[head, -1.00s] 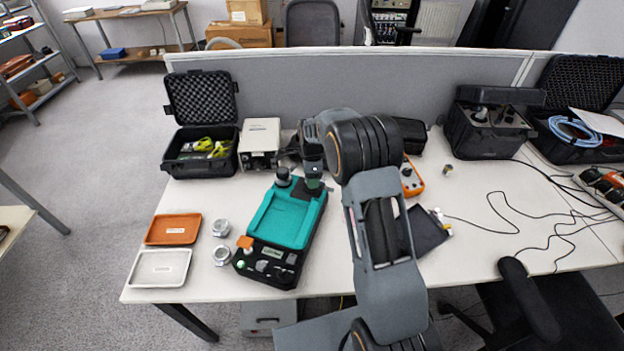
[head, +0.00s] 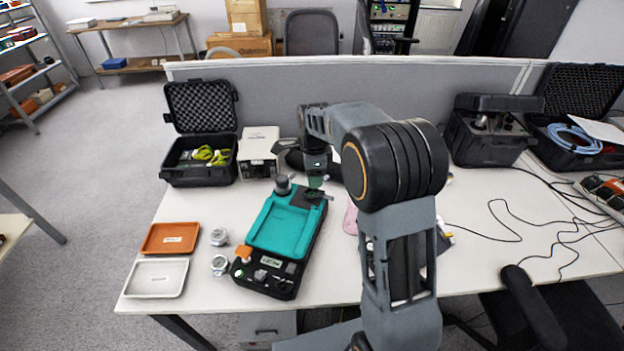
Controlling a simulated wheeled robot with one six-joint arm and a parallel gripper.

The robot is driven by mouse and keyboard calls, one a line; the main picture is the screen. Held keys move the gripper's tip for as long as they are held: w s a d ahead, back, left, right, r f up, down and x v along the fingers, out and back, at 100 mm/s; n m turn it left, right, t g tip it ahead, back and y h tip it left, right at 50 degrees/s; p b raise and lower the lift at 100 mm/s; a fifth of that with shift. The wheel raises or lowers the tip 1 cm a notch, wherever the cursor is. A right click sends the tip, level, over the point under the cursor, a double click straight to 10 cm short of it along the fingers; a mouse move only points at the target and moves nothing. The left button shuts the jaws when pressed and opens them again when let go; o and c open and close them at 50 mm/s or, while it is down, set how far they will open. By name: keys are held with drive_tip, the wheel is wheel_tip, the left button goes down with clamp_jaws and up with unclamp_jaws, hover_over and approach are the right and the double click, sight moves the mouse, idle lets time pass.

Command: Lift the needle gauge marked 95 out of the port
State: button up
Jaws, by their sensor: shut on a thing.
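The teal and black calibration unit (head: 284,227) stands on the table, left of my arm. My gripper (head: 316,181) is above its back right corner, jaws pointing down and shut. What it grips is small and mostly hidden by the jaws; I take it to be the needle gauge, but no marking 95 can be read. The port under the gripper is too small to make out, so I cannot tell whether the gauge is clear of it.
Two round gauges (head: 219,265) stand left of the unit. An orange tray (head: 171,238) and a white tray (head: 157,278) lie further left. An open black case (head: 199,160) and a beige box (head: 260,146) stand behind. My arm covers the table to the right.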

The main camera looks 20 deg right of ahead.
drive_tip(key=s+a+r+p, duration=0.1)
drive_tip(key=s+r+p, duration=0.1)
drive_tip(key=s+r, duration=0.5)
drive_tip(key=shift+s+r, duration=0.4)
drive_tip(key=shift+s, duration=0.5)
drive_tip(key=shift+f, duration=0.1)
